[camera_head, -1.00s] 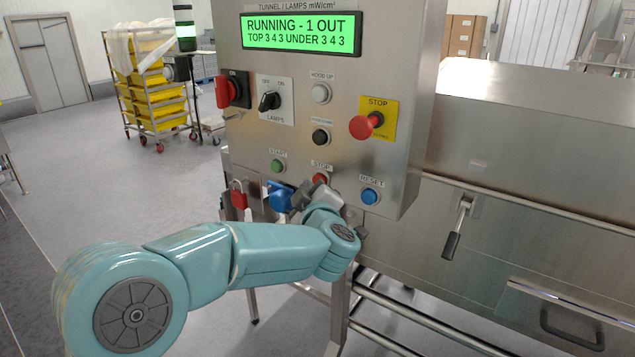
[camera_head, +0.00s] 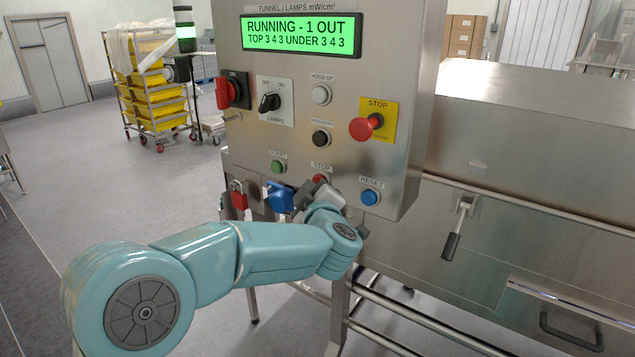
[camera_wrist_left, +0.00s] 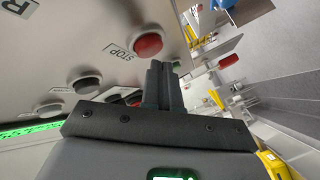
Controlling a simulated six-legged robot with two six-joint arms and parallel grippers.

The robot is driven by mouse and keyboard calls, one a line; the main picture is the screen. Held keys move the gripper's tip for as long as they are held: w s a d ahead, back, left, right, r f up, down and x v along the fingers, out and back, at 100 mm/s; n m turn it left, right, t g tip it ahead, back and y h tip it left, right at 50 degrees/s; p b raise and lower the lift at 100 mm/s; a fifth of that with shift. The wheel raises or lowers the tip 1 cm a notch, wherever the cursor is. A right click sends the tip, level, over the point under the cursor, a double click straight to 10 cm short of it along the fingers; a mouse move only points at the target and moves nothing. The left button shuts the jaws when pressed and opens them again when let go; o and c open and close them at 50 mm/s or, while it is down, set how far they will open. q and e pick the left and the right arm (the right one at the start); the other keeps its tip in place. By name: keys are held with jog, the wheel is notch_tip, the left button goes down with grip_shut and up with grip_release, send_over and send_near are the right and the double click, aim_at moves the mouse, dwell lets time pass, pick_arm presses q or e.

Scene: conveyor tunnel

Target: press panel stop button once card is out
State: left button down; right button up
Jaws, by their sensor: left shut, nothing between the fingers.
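The panel's red STOP button (camera_head: 320,179) sits on the lower steel panel between the green START button (camera_head: 278,166) and the blue RESET button (camera_head: 370,197). The gripper partly covers it in the head view. My left gripper (camera_head: 312,194) is shut and empty, just below it. In the left wrist view the red STOP button (camera_wrist_left: 148,45) shows beside the tips of the shut fingers (camera_wrist_left: 160,70); I cannot tell if they touch. The green display (camera_head: 300,34) reads "RUNNING - 1 OUT". My right gripper is out of view.
A larger red mushroom stop (camera_head: 363,127) on a yellow plate sits higher up. A red padlock (camera_head: 238,196) and a blue part (camera_head: 280,197) are left of the gripper. The steel tunnel (camera_head: 530,140) fills the right. Yellow trays (camera_head: 155,85) stand far behind.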

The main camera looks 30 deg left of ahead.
pick_arm(q)
jog(key=shift+w+d+p, duration=0.1)
jog(key=shift+w+p, duration=0.2)
jog(key=shift+w, duration=0.35)
dwell(0.8)
jog(key=shift+s, duration=0.1)
jog(key=shift+s+b, duration=0.5)
jog(key=shift+s, duration=0.4)
jog(key=s, duration=0.1)
jog(key=s+b, duration=0.1)
jog(key=s, duration=0.3)
jog(key=shift+a+b, duration=0.3)
jog(key=shift+b, duration=0.1)
dwell(0.3)
